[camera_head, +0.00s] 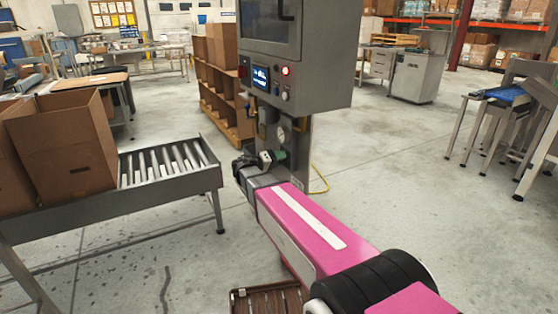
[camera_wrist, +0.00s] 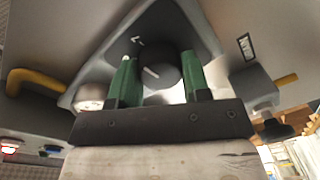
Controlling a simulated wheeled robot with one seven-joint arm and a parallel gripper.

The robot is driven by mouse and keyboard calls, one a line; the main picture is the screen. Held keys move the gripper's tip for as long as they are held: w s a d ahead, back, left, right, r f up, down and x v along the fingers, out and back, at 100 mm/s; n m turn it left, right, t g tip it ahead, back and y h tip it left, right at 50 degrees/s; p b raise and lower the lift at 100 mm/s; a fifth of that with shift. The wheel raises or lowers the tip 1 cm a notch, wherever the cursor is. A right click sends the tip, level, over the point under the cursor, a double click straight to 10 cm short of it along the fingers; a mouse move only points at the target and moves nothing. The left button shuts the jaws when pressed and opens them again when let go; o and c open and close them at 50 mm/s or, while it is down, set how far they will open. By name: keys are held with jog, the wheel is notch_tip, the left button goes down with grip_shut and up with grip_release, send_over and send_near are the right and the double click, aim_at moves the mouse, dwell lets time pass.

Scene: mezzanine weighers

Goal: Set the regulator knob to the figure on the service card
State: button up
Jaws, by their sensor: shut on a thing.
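My gripper (camera_wrist: 160,84) has two green fingers, one on each side of a round black knob (camera_wrist: 158,66) with a white pointer line. The fingers are closed on the knob's sides. The knob sits on a grey panel, with a small white arrow-like mark above it. In the head view my gripper (camera_head: 272,159) is at the lower part of the grey machine, and the knob is hidden there. A small white label with dark marks (camera_wrist: 245,46) is on the panel to the right; its text is unreadable. I cannot make out a service card for certain.
A round gauge (camera_wrist: 91,96) is close to the left finger. A yellow handle or pipe (camera_wrist: 38,82) is farther left. The machine cabinet (camera_head: 322,62) overhangs my gripper. A roller conveyor (camera_head: 165,165) with cardboard boxes (camera_head: 62,142) stands left.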

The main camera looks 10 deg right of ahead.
jog(key=shift+m, duration=0.5)
jog(key=o, duration=0.9)
jog(key=v, duration=1.1)
jog(key=shift+s+d, duration=0.1)
jog(key=shift+d, duration=0.05)
